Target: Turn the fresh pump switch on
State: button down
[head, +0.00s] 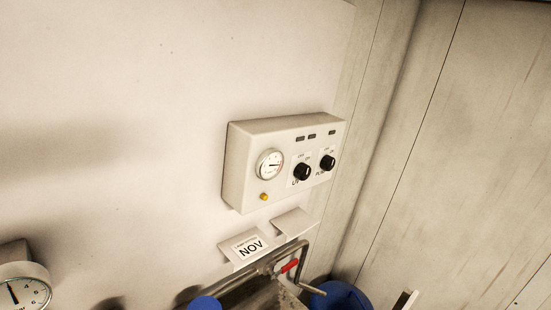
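A white control box (240,175) is mounted on the wall near the middle of the head view. Its front carries two black rotary knobs, a left knob (302,172) and a right knob (328,163). Each knob has a small printed label around it; the words are too small to read surely, so I cannot tell which is the fresh pump switch. A round gauge (270,164) and a yellow button (264,197) sit to the left of the knobs. Small dark indicators (312,136) line the upper edge. My gripper is not in view.
Another gauge (20,290) is at the lower left. A panelled wall (450,150) stands to the right.

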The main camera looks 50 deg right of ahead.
aim_at(327, 164)
jog(key=z, duration=1.45)
jog(key=k, duration=0.5)
jog(key=z, duration=0.45)
jog(key=i, duration=0.8)
jog(key=u, duration=0.1)
